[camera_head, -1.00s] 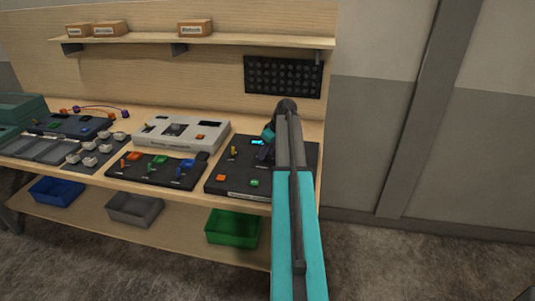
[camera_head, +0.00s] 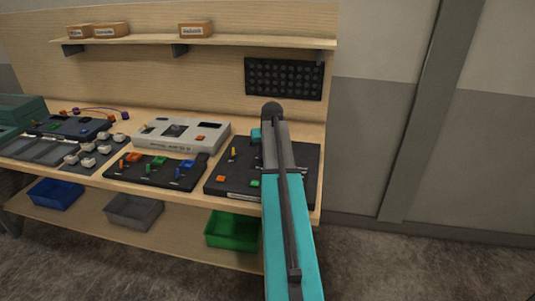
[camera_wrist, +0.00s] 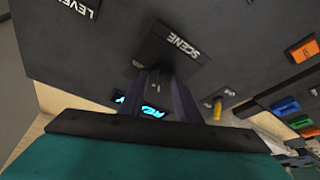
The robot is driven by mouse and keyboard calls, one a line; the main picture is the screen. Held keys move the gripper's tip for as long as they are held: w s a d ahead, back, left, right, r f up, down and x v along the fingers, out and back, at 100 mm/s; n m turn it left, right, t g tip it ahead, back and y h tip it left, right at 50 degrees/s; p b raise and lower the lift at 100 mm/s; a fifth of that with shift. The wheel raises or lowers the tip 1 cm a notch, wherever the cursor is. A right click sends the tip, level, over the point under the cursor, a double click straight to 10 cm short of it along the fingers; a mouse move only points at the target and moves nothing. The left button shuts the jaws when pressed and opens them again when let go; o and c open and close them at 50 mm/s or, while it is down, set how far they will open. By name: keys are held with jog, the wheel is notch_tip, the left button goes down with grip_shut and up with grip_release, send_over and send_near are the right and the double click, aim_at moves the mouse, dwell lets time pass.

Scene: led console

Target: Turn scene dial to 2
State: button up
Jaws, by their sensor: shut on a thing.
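The console (camera_head: 215,188) is a dark panel at the right end of the bench in the head view. The plate marked SCENE (camera_wrist: 181,42) shows upside down in the wrist view. My gripper (camera_wrist: 165,75) is down at the panel beside that plate, its two dark fingers close together and shut on the scene dial. The fingers hide nearly all of the dial, so its pointer and number cannot be read. A cyan lit display (camera_wrist: 152,111) shows partly behind the fingers; its text is unreadable. In the head view my arm covers the gripper and dial.
A yellow lever (camera_head: 233,152), an orange button (camera_head: 220,178) and a green button (camera_head: 255,183) sit on the same panel. A LEVEL label (camera_wrist: 80,8) is at the wrist view's top left. A second dark panel (camera_head: 142,176) with coloured levers stands to the left.

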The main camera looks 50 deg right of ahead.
jog(key=shift+w, duration=0.1)
dwell(0.4)
jog(key=o, duration=1)
jog(key=shift+a, duration=0.1)
jog(key=shift+r, duration=0.1)
jog(key=shift+b+v, duration=1.55)
jog(key=shift+v, duration=5.3)
jog(key=shift+w+r, duration=0.1)
jog(key=shift+r, duration=0.05)
